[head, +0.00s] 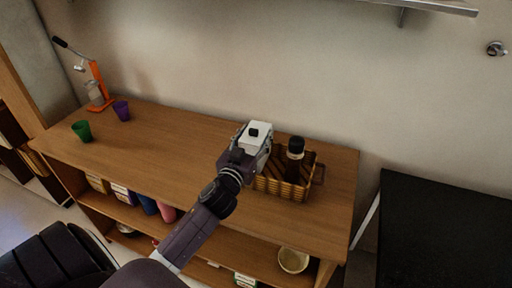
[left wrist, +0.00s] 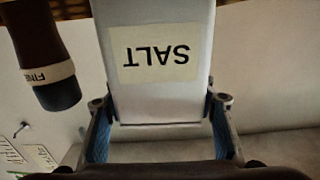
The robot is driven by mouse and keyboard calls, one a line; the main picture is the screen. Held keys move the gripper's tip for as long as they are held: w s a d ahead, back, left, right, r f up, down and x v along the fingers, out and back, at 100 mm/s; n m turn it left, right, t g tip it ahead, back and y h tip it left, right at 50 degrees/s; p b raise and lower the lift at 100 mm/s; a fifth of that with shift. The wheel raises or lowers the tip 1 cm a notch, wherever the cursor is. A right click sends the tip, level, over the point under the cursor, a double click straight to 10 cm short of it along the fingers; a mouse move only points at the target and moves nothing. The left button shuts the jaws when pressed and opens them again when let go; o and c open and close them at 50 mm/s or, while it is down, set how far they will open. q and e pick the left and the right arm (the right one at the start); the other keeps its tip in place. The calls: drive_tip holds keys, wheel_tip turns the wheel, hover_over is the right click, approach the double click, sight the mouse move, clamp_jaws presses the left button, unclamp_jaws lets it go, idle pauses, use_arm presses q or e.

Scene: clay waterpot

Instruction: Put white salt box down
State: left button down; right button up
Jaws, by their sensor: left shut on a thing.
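The white salt box (head: 259,131) is in my left gripper (head: 246,150), at the left end of a wicker basket on the wooden counter. In the left wrist view the box (left wrist: 158,95) shows its SALT label upside down, between the two fingers of the gripper (left wrist: 160,130). The gripper is shut on the box. I cannot tell whether the box touches the basket or counter, since my arm hides its lower part. My right gripper is not in view.
The wicker basket (head: 272,187) holds a dark bottle (head: 295,158), which also shows in the left wrist view (left wrist: 45,60). A green cup (head: 82,131), a purple cup (head: 122,110) and an orange press (head: 98,85) stand at the left. The counter (head: 170,138) between is clear.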

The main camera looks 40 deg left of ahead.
use_arm(q)
drive_tip(key=shift+f+b, duration=0.35)
drive_tip(key=shift+f, duration=1.8)
drive_tip(key=shift+f, duration=0.2)
drive_tip(key=c, duration=0.9)
unclamp_jaws()
drive_tip(key=shift+o, duration=0.2)
